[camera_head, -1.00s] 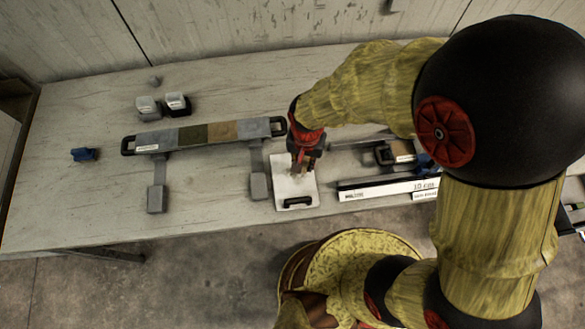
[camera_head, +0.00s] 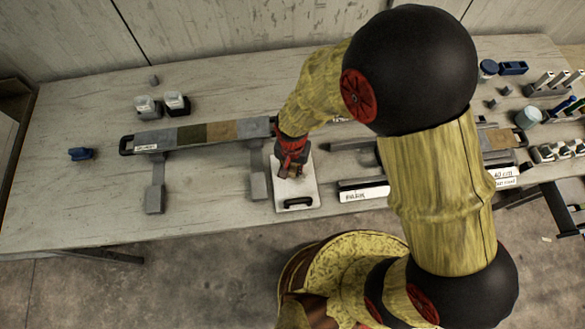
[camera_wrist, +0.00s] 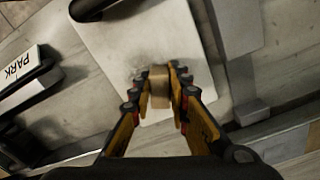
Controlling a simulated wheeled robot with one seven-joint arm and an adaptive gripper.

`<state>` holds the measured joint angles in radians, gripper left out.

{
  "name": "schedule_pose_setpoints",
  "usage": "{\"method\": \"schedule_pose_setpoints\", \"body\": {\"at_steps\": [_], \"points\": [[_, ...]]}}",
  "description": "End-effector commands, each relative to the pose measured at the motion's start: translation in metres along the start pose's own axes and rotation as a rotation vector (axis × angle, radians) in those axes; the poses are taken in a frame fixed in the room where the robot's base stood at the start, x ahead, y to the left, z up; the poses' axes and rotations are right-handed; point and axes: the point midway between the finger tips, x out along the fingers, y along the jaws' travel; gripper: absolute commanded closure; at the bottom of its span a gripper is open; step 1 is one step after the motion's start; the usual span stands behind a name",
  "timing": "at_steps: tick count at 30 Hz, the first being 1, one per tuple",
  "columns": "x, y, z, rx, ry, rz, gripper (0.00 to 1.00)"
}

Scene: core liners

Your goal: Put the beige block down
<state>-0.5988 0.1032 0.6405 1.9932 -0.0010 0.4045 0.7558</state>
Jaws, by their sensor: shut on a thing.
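The beige block (camera_wrist: 158,88) is a small tan piece between my gripper's fingers in the wrist view. My gripper (camera_wrist: 158,74) is shut on it. Behind the block lies a white board (camera_wrist: 115,48) with a black handle. In the head view my gripper (camera_head: 291,173) is over the upper part of this white board (camera_head: 296,190), near the right end of the long core holder. The block is too small and covered to make out clearly there. I cannot tell whether the block touches the board.
A long grey holder (camera_head: 165,138) with green and brown core sections stands left of my gripper. Two small containers (camera_head: 160,104) stand behind it, and a blue object (camera_head: 80,154) lies at the far left. Labelled bars (camera_head: 365,192) lie right of the board.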

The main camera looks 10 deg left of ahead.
Motion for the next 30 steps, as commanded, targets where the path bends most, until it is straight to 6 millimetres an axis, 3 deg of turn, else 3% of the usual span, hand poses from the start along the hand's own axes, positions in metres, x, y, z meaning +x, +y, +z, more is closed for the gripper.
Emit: {"method": "schedule_pose_setpoints", "body": {"at_steps": [3,4,13,23,30], "points": [[0.004,0.0,0.0,0.0,0.0,0.0,1.0],[0.004,0.0,0.0,0.0,0.0,0.0,0.81],[0.003,0.0,0.0,0.0,0.0,0.0,0.64],[0.0,0.0,0.0,0.0,0.0,0.0,0.64],[-0.034,-0.001,-0.001,0.0,0.002,-0.002,0.64]]}}
